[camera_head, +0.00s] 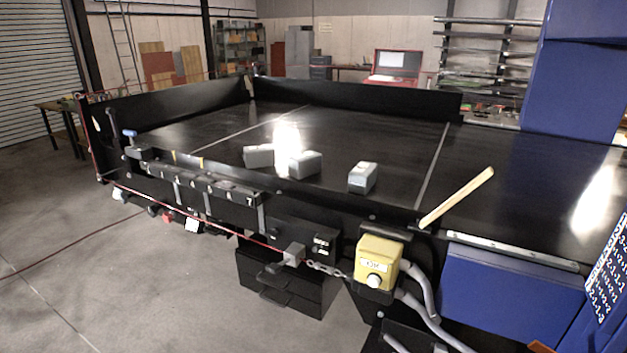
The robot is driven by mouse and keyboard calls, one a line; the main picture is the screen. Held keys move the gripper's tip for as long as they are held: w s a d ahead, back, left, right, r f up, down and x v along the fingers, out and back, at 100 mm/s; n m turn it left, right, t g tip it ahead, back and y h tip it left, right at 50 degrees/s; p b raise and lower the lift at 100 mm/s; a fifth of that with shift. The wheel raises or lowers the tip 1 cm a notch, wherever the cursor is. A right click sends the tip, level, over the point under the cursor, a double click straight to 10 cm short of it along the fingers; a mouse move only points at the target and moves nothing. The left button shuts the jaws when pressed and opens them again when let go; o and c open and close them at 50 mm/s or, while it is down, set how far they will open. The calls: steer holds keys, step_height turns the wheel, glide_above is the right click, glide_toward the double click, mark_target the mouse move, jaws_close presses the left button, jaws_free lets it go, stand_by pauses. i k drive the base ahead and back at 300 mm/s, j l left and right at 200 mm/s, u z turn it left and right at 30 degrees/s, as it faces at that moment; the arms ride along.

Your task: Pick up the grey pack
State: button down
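Three small box-shaped packs lie on the black conveyor bed (215,125). The left pack (259,156) and the middle pack (305,164) look pale grey and sit close together, near the front rail. The right pack (363,178) stands apart from them, with a light top and a darker grey-green side. All three look greyish, so I cannot tell by colour alone which one is the grey pack. My gripper is not in view.
A low black wall (350,97) bounds the bed at the back. A wooden stick (457,198) angles up at the front edge, right of the packs. A yellow control box (379,260) and a blue housing (515,290) are at the front. Bare bed surrounds the packs.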

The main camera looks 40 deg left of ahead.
mark_target(362, 178)
steer(key=u, duration=1.35)
